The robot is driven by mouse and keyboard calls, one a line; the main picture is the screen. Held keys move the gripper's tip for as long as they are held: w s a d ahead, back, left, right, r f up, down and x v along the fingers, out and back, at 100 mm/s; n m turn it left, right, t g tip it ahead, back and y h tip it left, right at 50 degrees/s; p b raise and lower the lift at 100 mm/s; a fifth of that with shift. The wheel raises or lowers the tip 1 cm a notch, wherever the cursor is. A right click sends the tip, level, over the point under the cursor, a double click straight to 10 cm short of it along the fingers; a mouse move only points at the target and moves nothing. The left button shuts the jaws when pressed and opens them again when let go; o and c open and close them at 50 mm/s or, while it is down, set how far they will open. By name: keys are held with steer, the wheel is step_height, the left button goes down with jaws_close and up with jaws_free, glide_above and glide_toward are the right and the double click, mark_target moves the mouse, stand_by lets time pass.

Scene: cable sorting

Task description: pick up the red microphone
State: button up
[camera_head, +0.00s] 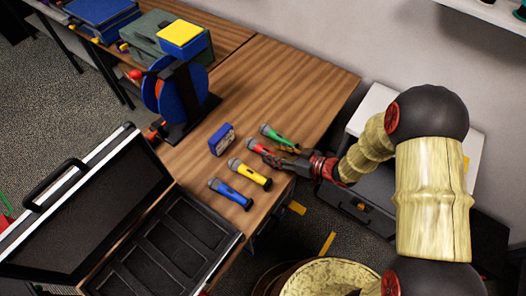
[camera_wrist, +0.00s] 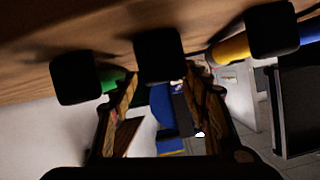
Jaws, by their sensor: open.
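The red microphone (camera_head: 257,147) lies on the wooden table between the green microphone (camera_head: 276,137) and the yellow microphone (camera_head: 250,174). My gripper (camera_head: 283,155) is at its handle end, low over the table, and hides part of the handle. In the wrist view my gripper (camera_wrist: 160,76) has its two fingers apart. A dark microphone head (camera_wrist: 158,52) shows just beyond and between the fingertips, likely the red one's; no red body is visible there. Whether the fingers touch the handle cannot be told.
The blue microphone (camera_head: 230,193) lies nearer the open black case (camera_head: 190,250). A small blue box (camera_head: 222,139) and a blue reel (camera_head: 168,98) stand behind. The table (camera_head: 290,85) is clear toward the wall. Neighbouring microphones lie close on both sides.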

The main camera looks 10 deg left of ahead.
mark_target(266, 150)
steer(key=b+x, duration=0.1)
steer(key=x, duration=0.2)
steer(key=shift+a+f, duration=0.25)
steer(key=shift+a, duration=0.15)
steer(key=shift+w+a, duration=0.15)
steer(key=shift+a, duration=0.15)
steer(key=shift+c, duration=0.5)
jaws_close()
